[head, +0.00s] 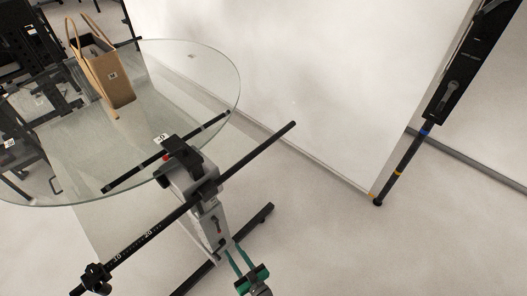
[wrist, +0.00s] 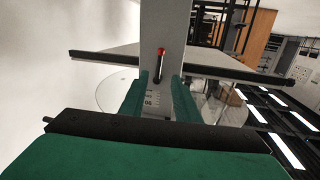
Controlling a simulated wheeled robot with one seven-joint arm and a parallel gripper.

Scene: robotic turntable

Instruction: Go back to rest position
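My gripper (head: 234,246) is at the bottom of the head view, its teal fingers pointing up toward the grey post of a stand. In the wrist view the two green fingers (wrist: 156,88) are spread apart. The grey post (wrist: 165,25) with a red-tipped lever (wrist: 159,66) shows beyond and between them. I see nothing clearly held. Whether the fingers touch the post cannot be told. The round glass turntable (head: 190,75) is at the upper left of the head view, with a brown cardboard bag (head: 112,80) standing on it.
The stand's black rods (head: 265,148) cross just beyond my gripper, and its black foot (head: 252,228) is on the floor. A black pole (head: 402,160) leans at the right by a white backdrop (head: 320,85). The floor (head: 380,255) at the lower right is clear.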

